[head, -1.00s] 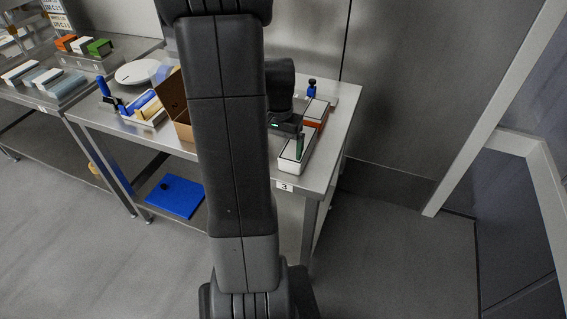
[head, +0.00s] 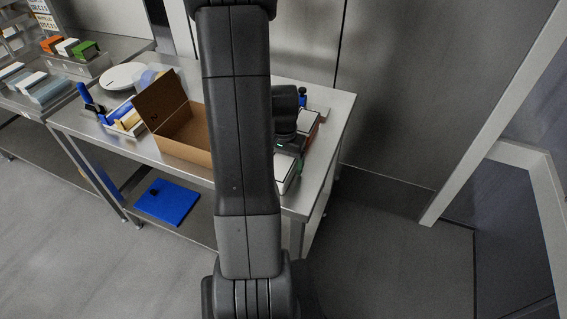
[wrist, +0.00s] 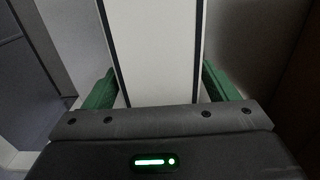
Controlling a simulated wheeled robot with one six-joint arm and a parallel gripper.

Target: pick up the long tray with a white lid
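The long tray with a white lid (head: 283,172) lies near the front right corner of the steel table, partly hidden by my arm in the head view. In the wrist view its white lid (wrist: 155,50), with dark edges, fills the middle and runs away from me. My gripper (wrist: 160,78) is low over it, with one green finger on each side of the tray. The fingers look open, with a narrow gap to the tray's sides. In the head view the fingertips are hidden.
A tray with orange sides and a pale lid (head: 309,121) stands just behind. An open cardboard box (head: 190,151) stands to the left, with a white round plate (head: 121,76) farther back. A blue thing (head: 167,203) is on the lower shelf. A wall stands behind the table.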

